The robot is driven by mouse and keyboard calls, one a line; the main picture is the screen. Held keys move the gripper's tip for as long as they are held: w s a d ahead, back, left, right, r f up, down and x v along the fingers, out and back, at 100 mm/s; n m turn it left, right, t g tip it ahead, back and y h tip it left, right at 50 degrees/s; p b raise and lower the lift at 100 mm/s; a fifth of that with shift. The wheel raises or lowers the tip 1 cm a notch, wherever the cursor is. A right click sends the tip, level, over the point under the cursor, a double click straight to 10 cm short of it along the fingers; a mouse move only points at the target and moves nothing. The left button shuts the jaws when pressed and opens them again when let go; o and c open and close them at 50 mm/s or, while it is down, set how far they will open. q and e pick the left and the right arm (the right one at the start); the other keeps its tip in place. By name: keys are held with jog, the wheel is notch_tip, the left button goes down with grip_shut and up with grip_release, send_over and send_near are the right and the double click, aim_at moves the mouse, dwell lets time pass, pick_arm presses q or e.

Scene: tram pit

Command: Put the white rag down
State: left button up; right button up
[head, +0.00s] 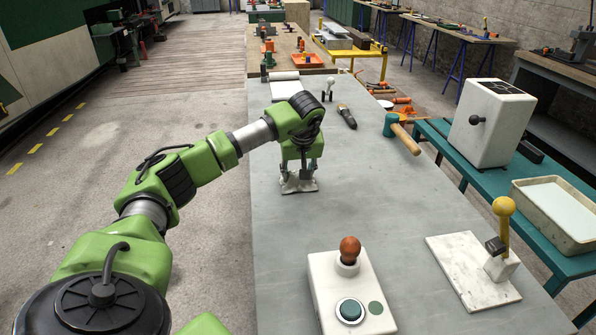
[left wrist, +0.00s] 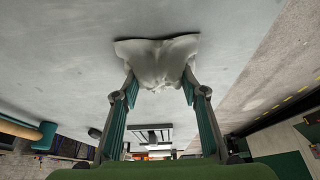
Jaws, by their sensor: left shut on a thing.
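The white rag (head: 299,185) is at the grey tabletop, under my left gripper (head: 299,176). My left gripper points down and is shut on the rag. In the left wrist view the rag (left wrist: 158,62) is bunched between the two fingertips of the gripper (left wrist: 160,88), and its edges spread out against the grey surface (left wrist: 80,40). I cannot tell how firmly the rag rests on the tabletop. My right gripper is in neither view.
A control box (head: 350,295) with a brown-knobbed lever and a green button stands at the near end. A white plate with a yellow-knobbed lever (head: 503,225) is at right. A mallet (head: 402,134) and a dark-handled tool (head: 347,116) lie farther back. Bare tabletop surrounds the rag.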

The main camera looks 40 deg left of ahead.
pick_arm(q)
jog(key=o, duration=1)
jog(key=shift+f, duration=0.1)
jog(key=shift+d+r, duration=0.15)
jog(key=shift+r, duration=0.35)
jog(key=b+v, duration=0.1)
jog(key=v, duration=1)
jog(key=shift+s+r, duration=0.15)
jog(key=shift+r, duration=0.05)
